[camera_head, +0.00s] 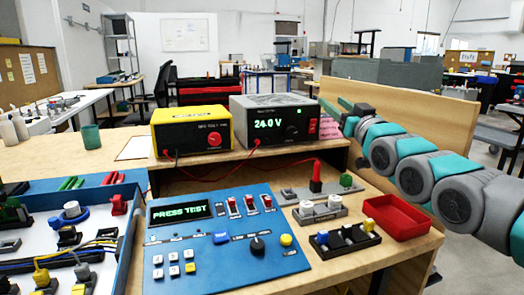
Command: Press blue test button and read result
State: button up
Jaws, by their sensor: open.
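The blue test panel (200,262) lies tilted on the wooden bench in front. Its screen (180,211) shows "PRESS TEST" in pale green letters. A blue button (221,238) sits in the middle of the panel, below the red switches, and nothing covers it. My arm reaches in from the right. My gripper (339,106) is at the arm's far end, open and apparently empty, beside the grey power supply. It is well apart from the panel and the blue button, behind and to the right of them.
On the raised shelf stand a yellow meter (191,130) and the grey power supply (275,120) reading 24.0 V. A black knob (257,246) and yellow button (286,240) flank the blue button's right. Right lie a black parts tray (350,253) and red tray (397,218).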

aim_at(221, 236)
jog(key=k+l, duration=0.25)
jog(key=k, duration=0.25)
jog(key=k+l, duration=0.2)
jog(key=k, duration=0.25)
